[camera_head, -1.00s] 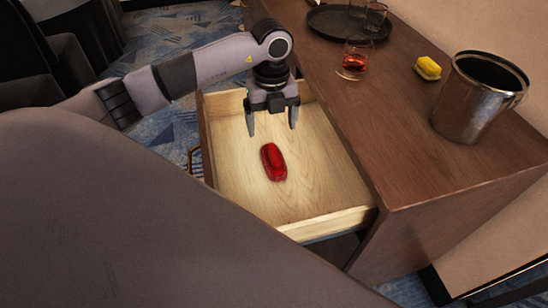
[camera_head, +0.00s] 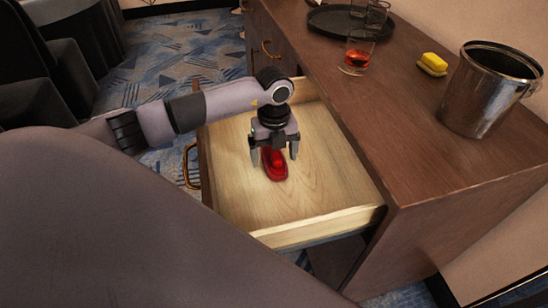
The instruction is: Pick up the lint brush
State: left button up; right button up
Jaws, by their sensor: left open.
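A red object, which looks like the lint brush (camera_head: 276,172), lies on the floor of the open wooden drawer (camera_head: 310,200). My left gripper (camera_head: 274,163) is low in the drawer, pointing down, with its fingers apart. One finger shows on each side of the red object's far end. The gripper hides that far end, and I cannot tell whether the fingers touch it. My right gripper is not in view.
The brown cabinet top (camera_head: 400,125) lies right of the drawer. It carries a metal bucket (camera_head: 482,95), a yellow sponge-like block (camera_head: 433,63), a glass with red drink (camera_head: 357,52) and a dark round tray (camera_head: 325,20). The drawer floor around the brush is clear.

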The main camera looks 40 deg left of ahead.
pick_arm(q)
jog(key=c, duration=1.2)
jog(key=shift+o, duration=0.2)
jog(key=shift+r, duration=0.1)
notch_tip(320, 180, up, 20)
jog(key=p, duration=0.1)
jog(key=shift+o, duration=0.6)
jog(key=shift+p, duration=0.3)
